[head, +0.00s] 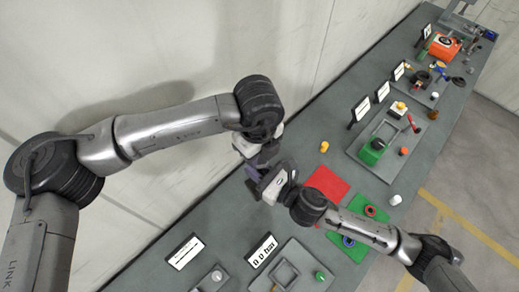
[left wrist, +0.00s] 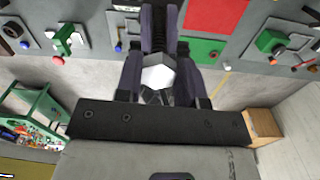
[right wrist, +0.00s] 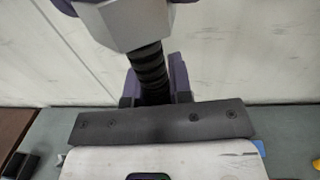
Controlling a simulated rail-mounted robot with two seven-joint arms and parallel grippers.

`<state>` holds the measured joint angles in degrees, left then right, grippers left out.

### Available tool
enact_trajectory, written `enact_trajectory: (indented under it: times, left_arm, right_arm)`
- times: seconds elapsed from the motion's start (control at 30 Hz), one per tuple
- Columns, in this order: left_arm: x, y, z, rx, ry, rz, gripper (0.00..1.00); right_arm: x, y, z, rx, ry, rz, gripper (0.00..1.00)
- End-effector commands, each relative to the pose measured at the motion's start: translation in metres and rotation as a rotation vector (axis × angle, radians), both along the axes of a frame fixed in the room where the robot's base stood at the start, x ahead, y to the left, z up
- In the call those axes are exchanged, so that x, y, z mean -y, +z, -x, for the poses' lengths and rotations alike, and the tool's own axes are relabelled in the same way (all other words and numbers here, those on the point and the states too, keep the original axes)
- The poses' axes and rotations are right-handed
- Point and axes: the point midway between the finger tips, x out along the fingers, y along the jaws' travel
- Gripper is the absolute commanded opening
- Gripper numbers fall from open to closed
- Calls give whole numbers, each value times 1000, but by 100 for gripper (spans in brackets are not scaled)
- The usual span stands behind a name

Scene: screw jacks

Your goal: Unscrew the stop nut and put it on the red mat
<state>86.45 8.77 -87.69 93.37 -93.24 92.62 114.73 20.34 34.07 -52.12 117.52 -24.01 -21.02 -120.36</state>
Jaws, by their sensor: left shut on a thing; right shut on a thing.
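A grey hex nut (left wrist: 158,74) sits between the fingers of my left gripper (left wrist: 158,84), which is shut on it. The nut also shows large in the right wrist view (right wrist: 125,25). A black threaded rod (right wrist: 152,72) runs from the nut down into my right gripper (right wrist: 155,82), which is shut on the rod. The nut is at the rod's end; how far it is threaded on cannot be told. Both grippers meet in the air over the bench in the head view. The red mat (head: 326,183) lies flat and bare to the right of them; the left wrist view shows it too (left wrist: 214,14).
Green mats (head: 345,246) with a blue ring and a red ring lie near the red mat. A yellow piece (head: 324,146) and a white cylinder (head: 395,200) stand close by. Trays and labels line the grey bench (head: 230,225). A wall runs behind it.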

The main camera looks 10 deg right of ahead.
Motion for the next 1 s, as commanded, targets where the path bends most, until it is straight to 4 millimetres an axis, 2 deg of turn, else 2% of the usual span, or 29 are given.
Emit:
enact_trajectory:
  times: [0.2, 1.0]
  left_arm:
    - [6, 1, 8, -8, 392, 11, 8]
    - [6, 3, 8, -7, 380, 11, 7]
  right_arm:
    - [-1, 2, -1, 4, 0, -3, 0]
    - [0, 3, -1, 4, -1, -3, 0]
